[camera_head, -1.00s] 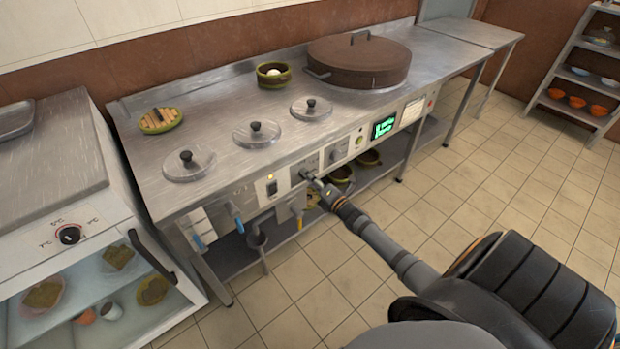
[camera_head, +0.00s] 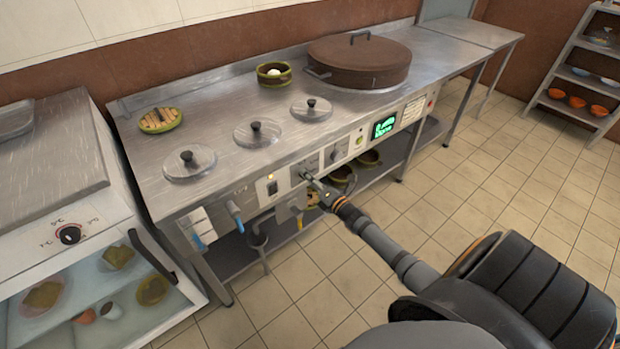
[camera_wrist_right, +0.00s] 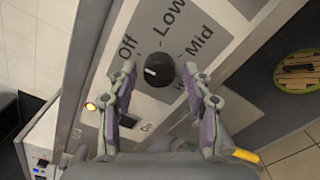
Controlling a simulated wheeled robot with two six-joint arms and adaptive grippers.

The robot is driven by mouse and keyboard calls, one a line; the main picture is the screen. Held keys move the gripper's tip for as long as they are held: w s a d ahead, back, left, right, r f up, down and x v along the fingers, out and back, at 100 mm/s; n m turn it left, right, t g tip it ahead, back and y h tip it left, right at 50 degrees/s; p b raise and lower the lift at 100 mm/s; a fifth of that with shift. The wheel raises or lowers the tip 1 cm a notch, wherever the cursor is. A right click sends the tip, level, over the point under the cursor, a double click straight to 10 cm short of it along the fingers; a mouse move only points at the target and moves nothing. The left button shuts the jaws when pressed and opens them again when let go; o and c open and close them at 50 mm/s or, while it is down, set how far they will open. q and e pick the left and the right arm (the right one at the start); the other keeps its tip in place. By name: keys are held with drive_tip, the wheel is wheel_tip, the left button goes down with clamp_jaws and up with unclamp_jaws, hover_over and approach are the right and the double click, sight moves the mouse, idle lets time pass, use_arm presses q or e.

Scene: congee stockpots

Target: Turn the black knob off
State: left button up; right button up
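The black knob (camera_wrist_right: 157,70) is on a grey panel in the right wrist view, with the words Off, Low and Mid printed around it. A short white mark shows on its left side. My right gripper (camera_wrist_right: 160,78) is open, with one finger on each side of the knob and a visible gap to both. In the head view my right gripper (camera_head: 314,183) reaches the front panel of the steel counter (camera_head: 220,110). The knob is small and mostly hidden by the fingertips there. My left gripper is not in view.
Another knob (camera_head: 336,153) and a green-lit display (camera_head: 384,127) lie further right on the front panel. Pots stand on the shelf below.

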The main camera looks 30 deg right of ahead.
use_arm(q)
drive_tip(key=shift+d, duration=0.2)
use_arm(e)
drive_tip(key=s, duration=1.2)
drive_tip(key=shift+d, duration=0.45)
